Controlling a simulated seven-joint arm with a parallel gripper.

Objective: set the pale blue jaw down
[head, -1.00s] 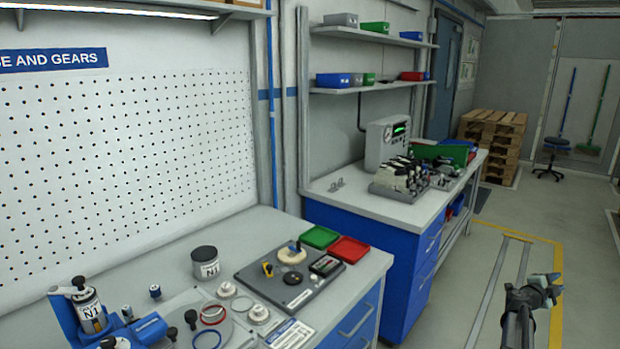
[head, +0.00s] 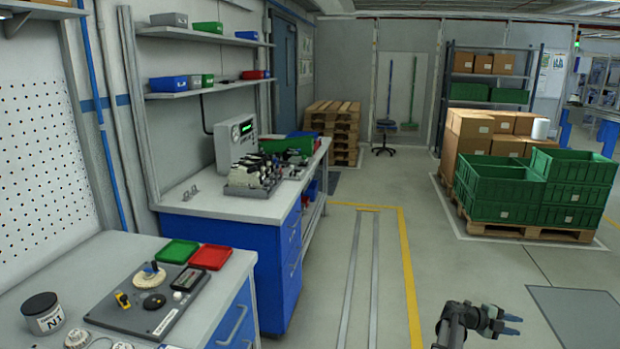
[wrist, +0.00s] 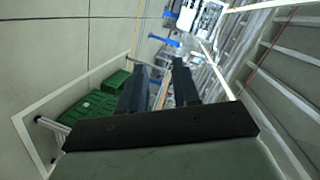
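My gripper (head: 512,325) is at the lower right of the head view, over open floor and well away from the benches. Its two bluish fingers point right and stand apart. In the wrist view the fingers (wrist: 158,78) are dark and separated, with only background between them, so it is open and empty. I cannot pick out a pale blue jaw in either view. A grey tray (head: 238,191) on the farther bench holds several dark and pale parts, too small to tell apart.
The near bench carries a grey plate (head: 122,318), a green tray (head: 178,250), a red tray (head: 209,257) and a dark-lidded jar (head: 43,314). Green crates (head: 495,190) stand on a pallet at right. Floor between is clear.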

